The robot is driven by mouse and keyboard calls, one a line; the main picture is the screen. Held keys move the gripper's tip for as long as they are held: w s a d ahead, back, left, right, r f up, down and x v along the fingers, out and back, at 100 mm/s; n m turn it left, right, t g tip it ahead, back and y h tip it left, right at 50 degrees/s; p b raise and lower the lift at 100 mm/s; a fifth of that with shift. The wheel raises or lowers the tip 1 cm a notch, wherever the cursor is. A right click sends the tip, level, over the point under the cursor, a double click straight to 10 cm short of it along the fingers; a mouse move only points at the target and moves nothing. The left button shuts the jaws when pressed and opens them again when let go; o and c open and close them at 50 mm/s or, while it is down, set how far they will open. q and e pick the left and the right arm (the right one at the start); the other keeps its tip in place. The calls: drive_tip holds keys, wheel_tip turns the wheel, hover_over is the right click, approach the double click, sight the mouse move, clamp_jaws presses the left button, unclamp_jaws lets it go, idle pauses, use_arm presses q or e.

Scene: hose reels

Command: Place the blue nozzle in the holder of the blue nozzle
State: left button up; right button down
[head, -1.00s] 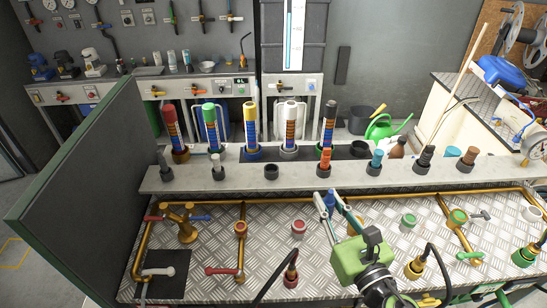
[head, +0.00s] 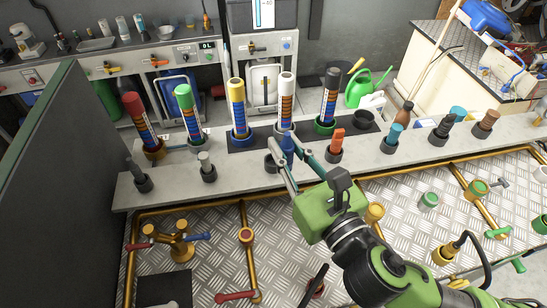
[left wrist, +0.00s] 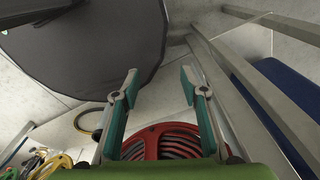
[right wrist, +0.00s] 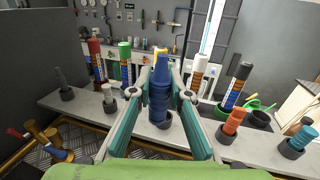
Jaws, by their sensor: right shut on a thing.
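The blue nozzle (right wrist: 158,92) is upright between the fingers of my right gripper (right wrist: 158,95), which is shut on it. In the head view the blue nozzle (head: 288,148) shows between the fingertips of the right gripper (head: 286,158), partly hidden by them. A dark, empty ring holder (head: 271,163) stands in the front row of the shelf, beside the gripper. In the right wrist view the nozzle's lower end overlaps this holder (right wrist: 166,120); I cannot tell whether it is inside or just above. My left gripper (left wrist: 158,88) is open and empty.
Neighbouring holders carry a grey-white nozzle (head: 206,162) and an orange nozzle (head: 337,141). Behind stand several tall coloured tubes, including a yellow one (head: 237,105) and a white one (head: 287,100). Brass pipes (head: 217,208) cross the metal plate in front. A red reel (left wrist: 165,143) lies before my left gripper.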

drive_tip(key=w+a+f, duration=0.1)
drive_tip(key=w+f, duration=0.6)
drive_tip(key=w+a+f+p, duration=0.1)
drive_tip(key=w+f, duration=0.2)
drive_tip(key=f, duration=0.1)
drive_tip(key=shift+w+a, duration=0.15)
drive_tip(key=shift+a, duration=0.15)
drive_tip(key=shift+f, duration=0.2)
use_arm(q)
drive_tip(key=shift+w+a+f, duration=0.1)
drive_tip(key=shift+w+a, duration=0.45)
drive_tip(key=shift+w, duration=0.15)
use_arm(e)
drive_tip(key=shift+f, duration=0.15)
drive_tip(key=c, duration=1.9)
unclamp_jaws()
use_arm(q)
drive_tip(key=shift+d+f, duration=0.1)
